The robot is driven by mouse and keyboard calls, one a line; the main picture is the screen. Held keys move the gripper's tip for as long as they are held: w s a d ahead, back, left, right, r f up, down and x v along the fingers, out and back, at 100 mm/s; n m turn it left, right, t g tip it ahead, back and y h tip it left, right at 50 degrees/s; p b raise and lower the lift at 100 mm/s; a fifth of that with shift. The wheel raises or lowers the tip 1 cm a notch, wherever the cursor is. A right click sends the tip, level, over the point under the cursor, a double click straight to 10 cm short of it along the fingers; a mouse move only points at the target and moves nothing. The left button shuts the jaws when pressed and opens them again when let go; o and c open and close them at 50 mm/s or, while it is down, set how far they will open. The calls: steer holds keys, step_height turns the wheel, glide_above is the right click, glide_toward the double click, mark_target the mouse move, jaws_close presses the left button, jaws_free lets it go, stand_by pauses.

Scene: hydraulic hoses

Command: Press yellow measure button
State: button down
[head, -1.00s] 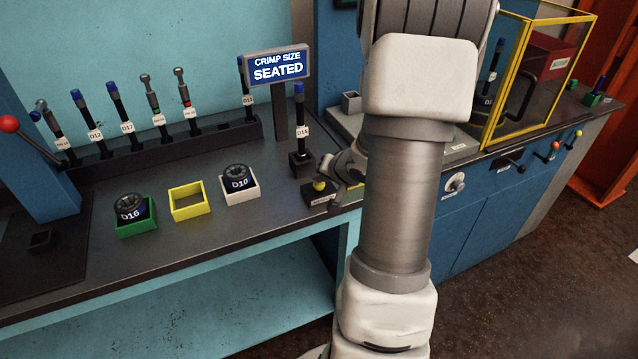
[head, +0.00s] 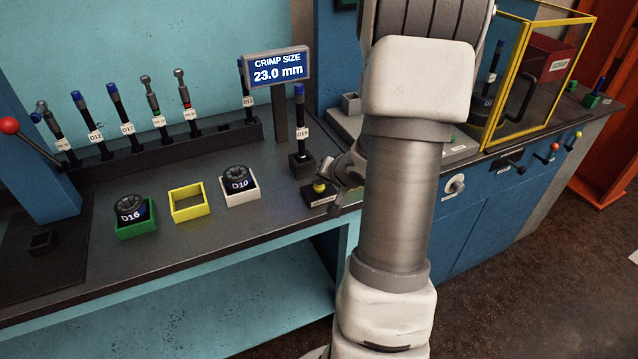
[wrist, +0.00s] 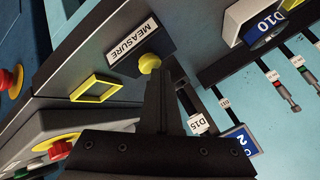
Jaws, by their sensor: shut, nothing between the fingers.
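The yellow measure button (head: 319,187) sits on a small dark box on the bench, left of my arm in the head view. In the wrist view the button (wrist: 149,62) is a yellow dome beside a white label reading MEASURE (wrist: 133,40). My gripper (wrist: 160,78) is shut and empty, its fingertips at the button's edge in the wrist view; whether they touch it I cannot tell. In the head view my gripper is mostly hidden behind my arm. The display sign (head: 278,68) reads CRIMP SIZE 23.0 mm.
A hose piece labelled D15 (head: 301,125) stands upright just behind the button. A white tray (head: 241,197) with die D10, an empty yellow tray (head: 188,211) and a green tray (head: 137,230) with die D16 lie to the left. A yellow-framed guard box (head: 490,125) stands at right.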

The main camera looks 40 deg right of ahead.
mark_target(320, 189)
steer(key=shift+r+p, duration=0.7)
steer(key=shift+p, duration=0.05)
step_height(320, 189, up, 5)
steer(key=p, duration=0.6)
stand_by(0.6)
